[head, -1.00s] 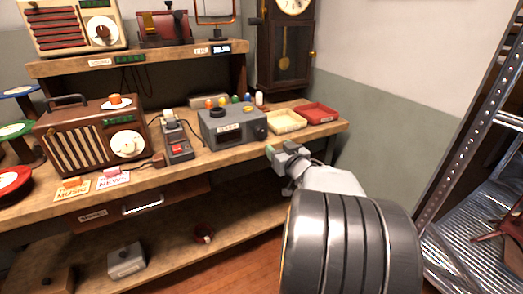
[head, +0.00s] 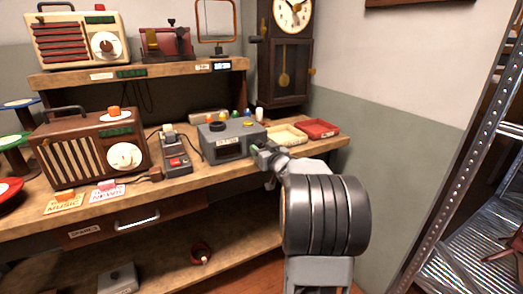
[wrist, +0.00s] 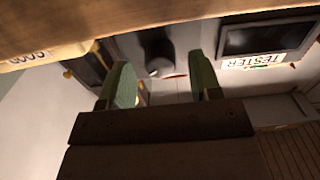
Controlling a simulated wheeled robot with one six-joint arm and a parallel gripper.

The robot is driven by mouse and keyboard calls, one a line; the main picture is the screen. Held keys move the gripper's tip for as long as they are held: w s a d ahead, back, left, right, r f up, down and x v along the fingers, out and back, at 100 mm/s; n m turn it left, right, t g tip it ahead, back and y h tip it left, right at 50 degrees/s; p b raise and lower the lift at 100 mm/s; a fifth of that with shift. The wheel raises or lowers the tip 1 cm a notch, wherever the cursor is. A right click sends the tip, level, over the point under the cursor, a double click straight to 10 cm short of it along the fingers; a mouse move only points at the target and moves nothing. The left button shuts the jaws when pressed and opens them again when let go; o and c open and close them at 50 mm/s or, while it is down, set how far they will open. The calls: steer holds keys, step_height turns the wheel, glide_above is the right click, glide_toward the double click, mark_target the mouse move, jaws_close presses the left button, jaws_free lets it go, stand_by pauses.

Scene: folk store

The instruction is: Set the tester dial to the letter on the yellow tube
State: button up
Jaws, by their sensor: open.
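The grey tester (head: 226,146) stands on the bench, with a dark screen and a label on its front. In the wrist view its label (wrist: 263,62) reads TESTER upside down. The dark dial (wrist: 155,45) with a pale grey part is on its front, beyond and between my fingertips, not visibly gripped. In the head view my gripper hides the dial. My gripper (head: 258,152) is open at the tester's right front; its green fingers (wrist: 163,82) also show in the wrist view. A small yellow-topped tube (head: 222,115) stands among coloured ones behind the tester; its letter is unreadable.
A cream tray (head: 287,135) and a red tray (head: 318,129) sit right of the tester. A small grey device (head: 176,160) with a red button and a brown radio (head: 90,150) stand left. The bench edge runs close to my gripper.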

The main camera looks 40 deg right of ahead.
steer(key=shift+w, duration=0.55)
steer(key=shift+c, duration=0.3)
steer(key=c, duration=0.9)
